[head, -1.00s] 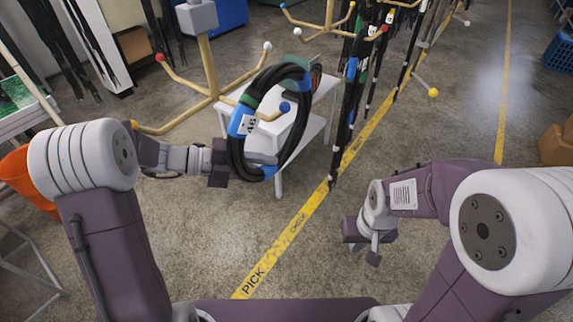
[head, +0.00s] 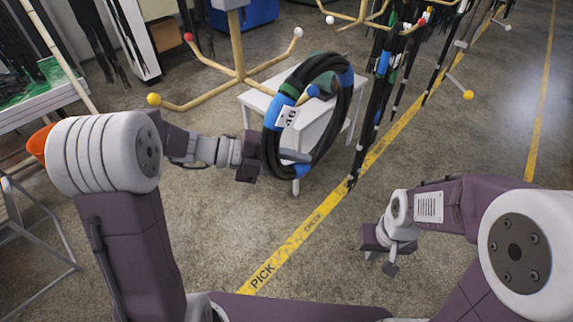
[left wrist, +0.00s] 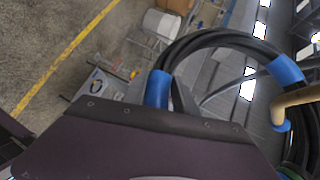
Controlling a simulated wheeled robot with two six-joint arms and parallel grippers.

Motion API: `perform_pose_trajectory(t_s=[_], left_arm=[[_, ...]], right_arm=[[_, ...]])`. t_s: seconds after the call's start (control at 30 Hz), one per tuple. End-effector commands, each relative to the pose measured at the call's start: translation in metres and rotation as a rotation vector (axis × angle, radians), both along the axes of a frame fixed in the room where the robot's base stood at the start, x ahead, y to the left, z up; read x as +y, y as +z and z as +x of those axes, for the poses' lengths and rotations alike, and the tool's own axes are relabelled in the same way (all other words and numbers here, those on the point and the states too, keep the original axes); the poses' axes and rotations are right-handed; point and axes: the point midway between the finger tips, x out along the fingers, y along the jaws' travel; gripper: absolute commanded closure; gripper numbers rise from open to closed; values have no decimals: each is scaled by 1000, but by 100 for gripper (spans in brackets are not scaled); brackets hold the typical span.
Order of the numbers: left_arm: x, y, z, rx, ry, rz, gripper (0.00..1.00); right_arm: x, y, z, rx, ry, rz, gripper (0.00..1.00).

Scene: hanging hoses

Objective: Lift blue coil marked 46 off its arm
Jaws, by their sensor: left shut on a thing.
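The blue coil marked 46 (head: 340,135) is a black hose ring with blue bands, a green band and a white tag (head: 288,117). My left gripper (head: 280,157) is shut on the coil's lower left side, in the head view. The stand's blue-tipped arm (head: 313,91) shows within the ring's opening, near its top. In the left wrist view the coil (left wrist: 225,38) arcs across the upper right, and the beige arm with its blue end (left wrist: 283,126) shows beside the hose. My right gripper (head: 382,253) is apart from the coil, low over the floor; its finger gap is unclear.
The beige stand (head: 238,50) has other arms with red, white and yellow tips. A white table (head: 255,100) stands behind the coil. Dark hoses (head: 378,90) hang close to its right. Floor around the yellow line (head: 300,235) is clear.

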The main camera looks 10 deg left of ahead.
Motion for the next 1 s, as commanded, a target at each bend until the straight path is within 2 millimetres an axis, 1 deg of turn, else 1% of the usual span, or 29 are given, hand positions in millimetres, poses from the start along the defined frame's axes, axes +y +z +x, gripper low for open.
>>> perform_pose_trajectory(t_s=[0.03,0.37,0.4,0.43,0.8,1.0], left_arm=[[-4,-3,-3,-4,-3,-2,100],[-29,-3,-22,-4,-2,-3,100],[-32,2,-24,-1,-2,-4,100],[-35,3,-25,-1,-3,-4,100],[-62,3,-45,-2,-3,-4,100],[-72,2,-53,-1,-2,-4,100]], right_arm=[[0,-8,0,0,0,0,100],[0,-31,0,0,0,0,100],[0,-24,0,0,0,0,100],[0,-23,0,0,0,0,100],[0,-17,0,0,0,0,100],[0,-16,0,0,0,0,100]])
